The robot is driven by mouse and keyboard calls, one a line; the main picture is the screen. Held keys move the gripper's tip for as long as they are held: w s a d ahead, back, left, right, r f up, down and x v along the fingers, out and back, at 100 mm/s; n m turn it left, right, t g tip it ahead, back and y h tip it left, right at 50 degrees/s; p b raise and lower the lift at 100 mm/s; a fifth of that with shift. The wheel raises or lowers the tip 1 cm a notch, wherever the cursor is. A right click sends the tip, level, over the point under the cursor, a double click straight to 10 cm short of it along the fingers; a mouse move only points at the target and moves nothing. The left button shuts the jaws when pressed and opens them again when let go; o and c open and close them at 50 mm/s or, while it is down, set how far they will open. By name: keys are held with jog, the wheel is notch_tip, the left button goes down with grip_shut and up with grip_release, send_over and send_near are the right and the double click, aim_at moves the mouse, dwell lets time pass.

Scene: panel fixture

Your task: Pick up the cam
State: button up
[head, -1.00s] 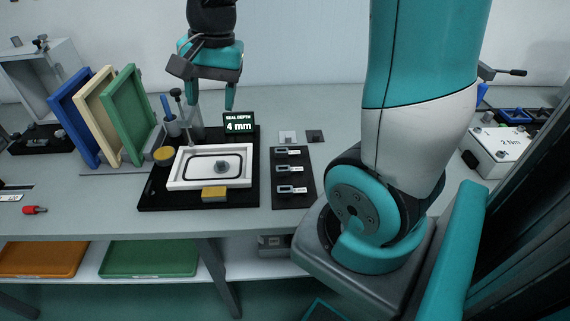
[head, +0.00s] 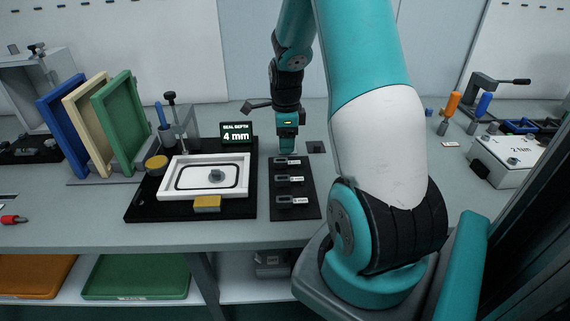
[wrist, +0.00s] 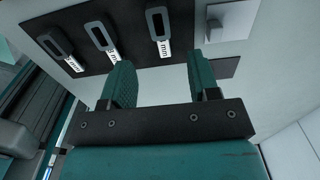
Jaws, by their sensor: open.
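Three dark ring-shaped cams with white mm labels lie in a column on a black board (head: 308,210): a far cam (head: 281,161), a middle cam (head: 282,180) and a near cam (head: 284,200). Their label numbers are too small to read surely. My gripper (head: 287,148) is above the far end of the board, just behind the far cam. In the wrist view my gripper (wrist: 160,75) is open and empty, its fingers apart. One cam (wrist: 157,24) shows beyond the gap between them; the other two are further left. A sign (head: 236,133) reads "SEAL DEPTH 4 mm".
A white frame (head: 163,188) with a round knob stands on a black base left of the cams. Blue, cream and green panels (head: 122,115) lean further left. A small dark square (head: 317,147) lies behind the board. A white box (head: 508,158) stands at right.

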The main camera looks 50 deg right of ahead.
aim_at(285, 166)
notch_tip(285, 166, down, 7)
jog(key=shift+w+r, duration=0.15)
jog(key=shift+r, duration=0.05)
jog(key=shift+c, duration=0.3)
jog(key=c, duration=1)
